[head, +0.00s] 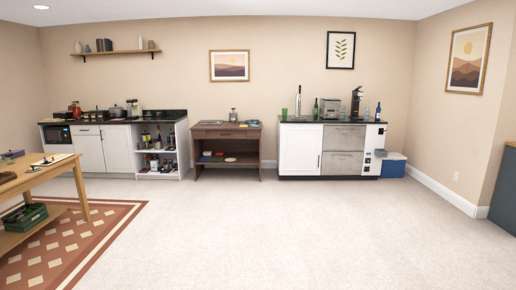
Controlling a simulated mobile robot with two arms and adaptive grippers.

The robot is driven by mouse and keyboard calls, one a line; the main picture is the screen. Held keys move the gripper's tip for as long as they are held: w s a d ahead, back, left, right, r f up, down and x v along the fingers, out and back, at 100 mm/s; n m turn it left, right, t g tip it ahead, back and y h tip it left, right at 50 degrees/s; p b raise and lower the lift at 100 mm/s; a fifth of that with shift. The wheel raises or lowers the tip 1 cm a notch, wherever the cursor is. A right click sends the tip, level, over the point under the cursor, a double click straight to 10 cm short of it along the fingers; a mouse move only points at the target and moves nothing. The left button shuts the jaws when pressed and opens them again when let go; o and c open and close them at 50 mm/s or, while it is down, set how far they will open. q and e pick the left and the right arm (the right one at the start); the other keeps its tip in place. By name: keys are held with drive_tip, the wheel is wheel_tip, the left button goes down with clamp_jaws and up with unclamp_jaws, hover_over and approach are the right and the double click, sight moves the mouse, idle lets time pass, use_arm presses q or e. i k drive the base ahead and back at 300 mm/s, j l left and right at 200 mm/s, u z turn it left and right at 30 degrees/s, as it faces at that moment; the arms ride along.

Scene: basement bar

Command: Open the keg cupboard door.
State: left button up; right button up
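A white cabinet door (300,149) with a dark vertical handle near its right edge is on the left part of the bar unit (328,178) at the back right. It looks shut. I cannot tell from here whether it is the keg cupboard door. Beside it are two stacked grey drawer fronts (343,151). Another white double-door cabinet (104,149) stands at the back left, its doors shut. Neither of my grippers shows in the head view.
Open pale floor (290,235) lies between me and the bar unit. A wooden table (40,176) stands at the left by a patterned rug (75,245). A brown side table (226,133) and a blue cooler (393,167) flank the unit. A dark panel (505,190) is at the right.

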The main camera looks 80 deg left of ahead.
sight(301, 144)
drive_tip(key=u, duration=2.25)
drive_tip(key=i, duration=7.35)
